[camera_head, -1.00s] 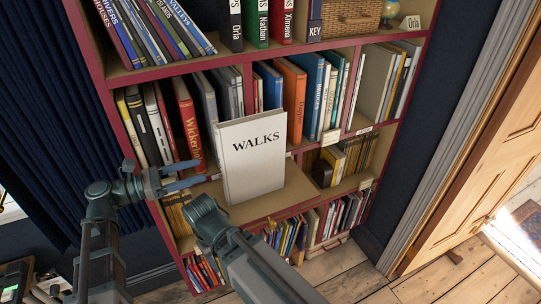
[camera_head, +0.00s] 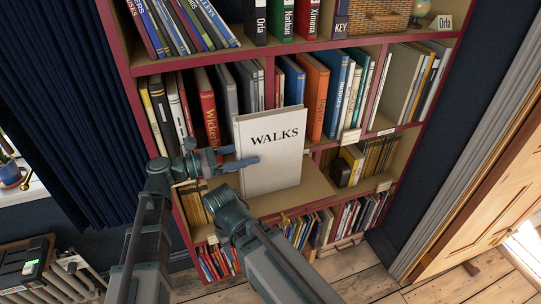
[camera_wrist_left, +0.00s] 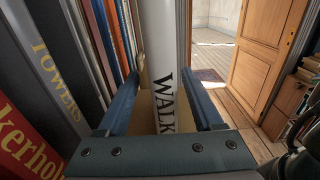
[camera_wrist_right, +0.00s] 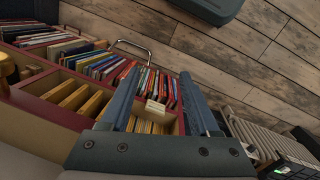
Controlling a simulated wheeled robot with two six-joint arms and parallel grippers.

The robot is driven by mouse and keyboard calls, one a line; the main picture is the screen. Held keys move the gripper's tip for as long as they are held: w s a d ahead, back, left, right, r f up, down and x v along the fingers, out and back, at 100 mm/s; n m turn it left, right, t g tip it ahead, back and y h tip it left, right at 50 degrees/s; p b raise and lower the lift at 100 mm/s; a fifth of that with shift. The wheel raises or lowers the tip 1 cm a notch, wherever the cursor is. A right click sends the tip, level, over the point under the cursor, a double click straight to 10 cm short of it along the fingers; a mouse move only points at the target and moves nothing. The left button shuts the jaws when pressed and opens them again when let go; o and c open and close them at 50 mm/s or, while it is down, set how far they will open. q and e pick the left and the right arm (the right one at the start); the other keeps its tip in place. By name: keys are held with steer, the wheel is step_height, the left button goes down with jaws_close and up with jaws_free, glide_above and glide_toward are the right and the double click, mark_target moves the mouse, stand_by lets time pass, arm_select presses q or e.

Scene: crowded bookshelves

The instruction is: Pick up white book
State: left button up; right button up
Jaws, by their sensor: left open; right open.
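The white book (camera_head: 272,165), titled WALKS, stands upright, cover outward, on a shelf ledge of the bookcase. My left gripper (camera_head: 240,157) is at the book's left edge. In the left wrist view the white book (camera_wrist_left: 166,60) lies between the two open fingers of my left gripper (camera_wrist_left: 165,95), which do not appear closed on it. My right gripper (camera_wrist_right: 165,95) is open and empty, facing the lower shelves; in the head view my right arm (camera_head: 255,245) is below and in front of the book.
A red book (camera_head: 208,110) and several others stand on the shelf left of and behind the white book. Crowded shelves lie above and below. A wooden door (camera_head: 480,200) is at the right. The plank floor (camera_head: 365,275) in front is clear.

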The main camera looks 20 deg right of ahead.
mark_target(264, 150)
arm_select(q)
steer(key=shift+d, duration=0.1)
steer(key=d, duration=0.5)
steer(key=shift+s+r, duration=0.1)
jaws_close()
steer(key=shift+r, duration=0.1)
stand_by(1.2)
